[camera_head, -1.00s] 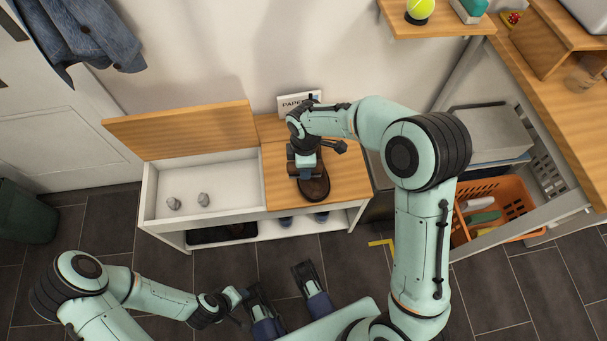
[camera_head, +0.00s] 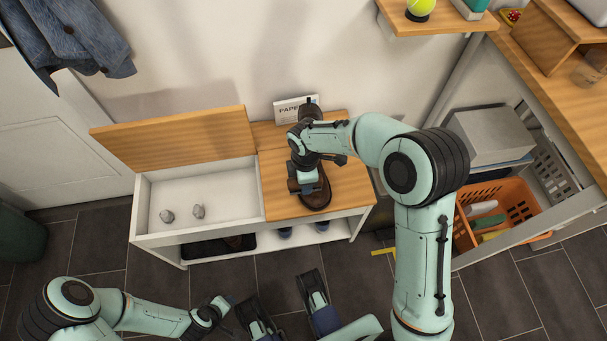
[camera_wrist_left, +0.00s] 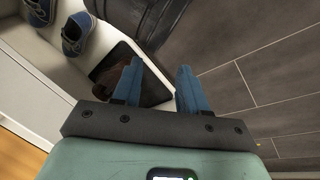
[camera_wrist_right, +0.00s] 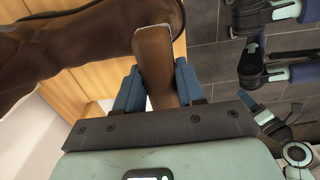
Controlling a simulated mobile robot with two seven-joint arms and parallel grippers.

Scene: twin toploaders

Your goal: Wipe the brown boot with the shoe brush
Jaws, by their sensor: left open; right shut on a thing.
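The brown boot (camera_head: 317,192) stands on the wooden right part of the bench, partly hidden under my right arm. In the right wrist view the boot (camera_wrist_right: 85,40) fills the upper left. My right gripper (camera_wrist_right: 160,85) is shut on the brown shoe brush (camera_wrist_right: 154,65), whose far end is at the boot's side; whether it touches I cannot tell. My right gripper also shows in the head view (camera_head: 304,184). My left gripper (camera_wrist_left: 155,80) is open and empty, low in front of the bench, over the floor.
Blue shoes (camera_wrist_left: 75,32) and a dark tray (camera_wrist_left: 150,90) sit on the lower shelf. An orange basket (camera_head: 520,200) is in a drawer at right.

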